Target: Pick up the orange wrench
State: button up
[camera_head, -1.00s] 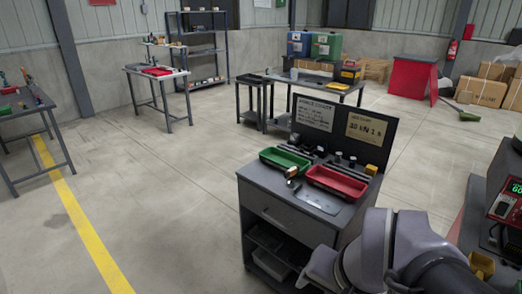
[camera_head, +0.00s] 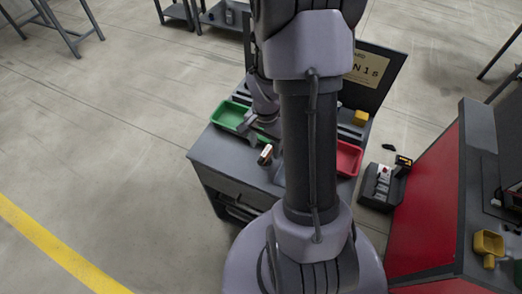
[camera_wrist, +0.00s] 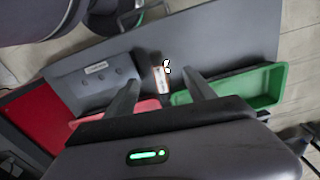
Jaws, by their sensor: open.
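A small item with orange-brown and pale parts (camera_head: 265,155), possibly the orange wrench, is at the front of the grey cabinet top (camera_head: 215,150), between the green and red trays. It also shows in the wrist view (camera_wrist: 160,79), with a white-and-black end; its shape is too small to be sure of. My gripper (camera_wrist: 163,80) is open and empty. In the wrist view this item appears between the two fingertips, apparently beyond them and not touching. In the head view my gripper (camera_head: 257,130) is over the cabinet top behind the item, partly hidden by my arm.
The green tray (camera_head: 228,115) is to the left and the red tray (camera_head: 348,158) to the right. A dark sign panel (camera_head: 385,62) stands at the cabinet's back, near a yellow block (camera_head: 360,117). A red-sided bench (camera_head: 430,205) stands at right. Floor at left is clear.

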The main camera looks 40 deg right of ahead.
aim_at(265, 152)
notch_tip(265, 152, down, 4)
jog(key=shift+w+r+b, duration=0.1)
jog(key=shift+r+b, duration=0.05)
jog(key=shift+b, duration=0.25)
jog(key=f+b, duration=0.1)
jog(key=f, duration=0.2)
jog(key=f+b, duration=0.1)
jog(key=f, duration=0.1)
jog(key=shift+d+f+b, duration=0.3)
jog(key=shift+d+f, duration=0.05)
jog(key=shift+d, duration=0.05)
jog(key=shift+r, duration=0.15)
jog(key=shift+c, duration=0.2)
grip_shut()
